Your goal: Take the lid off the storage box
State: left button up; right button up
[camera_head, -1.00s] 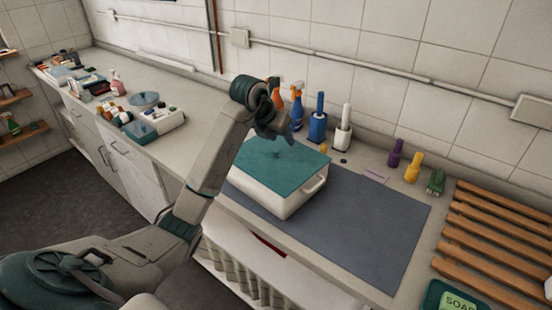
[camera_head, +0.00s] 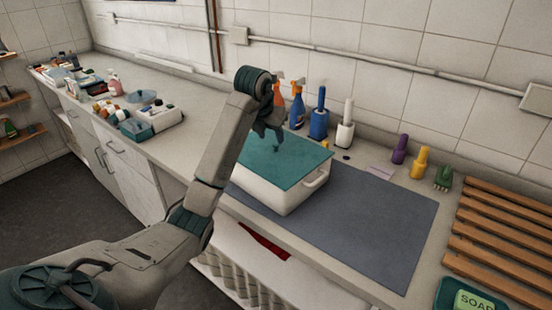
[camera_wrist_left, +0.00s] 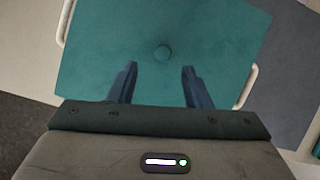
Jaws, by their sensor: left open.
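The white storage box (camera_head: 277,190) stands on the counter with its teal lid (camera_head: 300,165) on top. My left gripper (camera_head: 274,142) is over the lid, pointing down. My right gripper is not in view.
A grey mat (camera_head: 370,225) lies right of the box, mostly bare. Behind stand spray bottles (camera_head: 297,105), a blue brush holder (camera_head: 319,122) and a white one (camera_head: 345,130). A wooden slatted rack (camera_head: 505,235) is at the right. Containers (camera_head: 150,118) crowd the counter's left.

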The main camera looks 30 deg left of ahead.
aim_at(276, 144)
pick_arm(q)
jog(key=shift+w+f+b, duration=0.2)
jog(key=shift+f+b, duration=0.25)
jog(key=shift+f, duration=0.1)
jog(key=shift+w+d+f+p, duration=0.1)
jog(key=shift+w+f+p, duration=0.8)
jog(key=shift+f, duration=0.35)
jog(key=shift+w+f, duration=0.15)
jog(key=shift+f, duration=0.1)
jog(key=shift+c, duration=0.5)
grip_shut()
